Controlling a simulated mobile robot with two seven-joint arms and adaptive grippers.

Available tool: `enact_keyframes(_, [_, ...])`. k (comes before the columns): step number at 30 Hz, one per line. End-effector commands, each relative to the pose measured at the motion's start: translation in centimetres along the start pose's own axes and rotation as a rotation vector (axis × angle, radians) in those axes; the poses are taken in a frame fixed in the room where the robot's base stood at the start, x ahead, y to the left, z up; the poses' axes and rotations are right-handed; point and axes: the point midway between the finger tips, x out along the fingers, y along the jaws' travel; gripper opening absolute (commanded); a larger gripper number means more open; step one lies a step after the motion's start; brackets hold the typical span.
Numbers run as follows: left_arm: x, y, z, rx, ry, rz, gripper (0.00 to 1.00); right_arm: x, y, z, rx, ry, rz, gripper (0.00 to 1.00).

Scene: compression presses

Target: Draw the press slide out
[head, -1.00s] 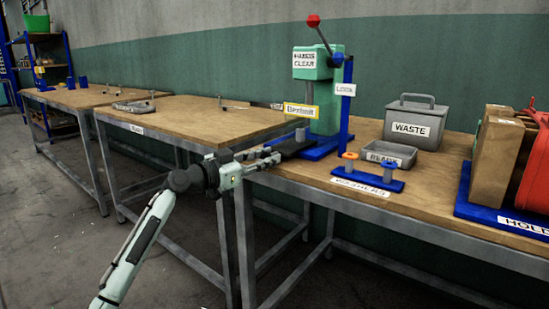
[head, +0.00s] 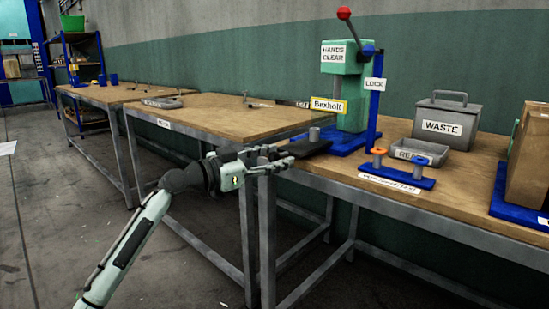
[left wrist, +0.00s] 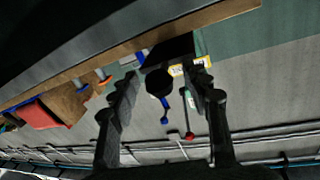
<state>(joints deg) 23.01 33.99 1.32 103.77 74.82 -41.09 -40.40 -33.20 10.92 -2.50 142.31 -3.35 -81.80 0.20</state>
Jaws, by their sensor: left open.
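The green press (head: 351,100) stands on a blue base at the back of the right-hand bench. Its black slide (head: 312,147) sticks out at the front left and carries a grey cylinder (head: 314,135). My left gripper (head: 283,158) is open at the slide's front end, by the bench edge. In the left wrist view the slide (left wrist: 170,47) lies ahead, with a dark round part (left wrist: 158,83) between the open fingers (left wrist: 165,78). I cannot tell whether the fingers touch it. My right gripper is not in view.
A blue stand (head: 397,177) with orange and blue washers is right of the slide. Behind it are a grey tray (head: 417,153) and the WASTE box (head: 445,125). A blue LOCK post (head: 374,105) rises beside the press. Another bench (head: 215,118) adjoins on the left; the floor in front is clear.

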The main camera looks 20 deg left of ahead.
Motion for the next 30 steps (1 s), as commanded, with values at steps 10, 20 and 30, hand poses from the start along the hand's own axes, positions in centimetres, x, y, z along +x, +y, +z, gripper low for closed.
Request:
enact_keyframes(10, [-2.3, 0.0, 0.1, 0.002, -0.003, -0.001, 0.47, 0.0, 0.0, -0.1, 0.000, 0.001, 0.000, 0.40])
enact_keyframes(20, [-9.2, 0.0, 0.2, -0.001, -0.004, 0.000, 0.47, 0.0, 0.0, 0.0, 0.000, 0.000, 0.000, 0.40])
enact_keyframes(30, [-12.0, 0.0, 0.0, 0.000, 0.000, 0.001, 0.47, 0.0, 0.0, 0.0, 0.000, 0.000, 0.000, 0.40])
